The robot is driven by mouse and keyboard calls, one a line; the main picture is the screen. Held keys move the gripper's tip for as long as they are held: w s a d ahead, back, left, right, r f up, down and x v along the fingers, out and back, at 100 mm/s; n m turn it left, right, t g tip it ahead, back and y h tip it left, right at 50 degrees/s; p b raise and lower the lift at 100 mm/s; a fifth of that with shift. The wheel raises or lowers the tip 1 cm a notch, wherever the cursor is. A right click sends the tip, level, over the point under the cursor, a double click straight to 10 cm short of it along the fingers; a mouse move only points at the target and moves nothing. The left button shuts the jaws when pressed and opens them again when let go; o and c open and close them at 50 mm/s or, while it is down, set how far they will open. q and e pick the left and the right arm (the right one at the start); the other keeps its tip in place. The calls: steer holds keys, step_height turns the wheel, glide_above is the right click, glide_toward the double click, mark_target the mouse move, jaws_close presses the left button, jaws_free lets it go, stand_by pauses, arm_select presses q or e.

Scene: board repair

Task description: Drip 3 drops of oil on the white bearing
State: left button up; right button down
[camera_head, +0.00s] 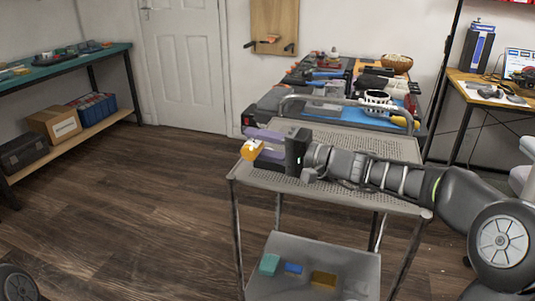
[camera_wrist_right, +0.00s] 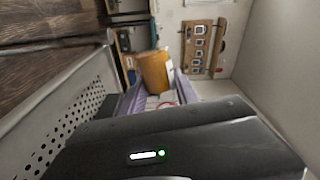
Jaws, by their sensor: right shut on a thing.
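My right gripper (camera_head: 262,143) reaches in from the right over the grey perforated cart. Its purple fingers are shut on an orange, block-like thing (camera_head: 251,150), which I cannot surely identify as the oil bottle. The orange thing also shows between the fingers in the right wrist view (camera_wrist_right: 155,72). It is held above the cart's left end. A white round openwork thing (camera_head: 376,98) sits on a blue mat on the bench behind the cart; I cannot tell whether it is the white bearing. My left gripper is out of view.
The cart's perforated top (camera_head: 345,186) is bare around my arm. Its lower shelf (camera_head: 340,262) holds small teal, blue and ochre things. The bench behind is crowded with tools and a woven basket (camera_head: 397,62). The wooden floor (camera_head: 130,200) on the left is clear.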

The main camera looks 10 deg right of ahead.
steer(key=shift+r+n+b, duration=0.3)
steer(key=shift+n+b, duration=0.75)
steer(key=shift+b, duration=0.55)
steer(key=shift+r+n+b, duration=0.25)
steer(key=shift+n+b, duration=0.85)
steer(key=shift+b, duration=0.55)
steer(key=shift+r+n+b, duration=0.3)
steer(key=shift+n+b, duration=0.75)
steer(key=shift+b, duration=0.55)
steer(key=n+b, duration=0.1)
steer(key=r+n+b, duration=0.1)
steer(key=n+b, duration=0.1)
steer(key=shift+r+n, duration=0.75)
steer(key=shift+n, duration=0.25)
steer(key=shift+r+n, duration=0.4)
steer(key=shift+n, duration=0.8)
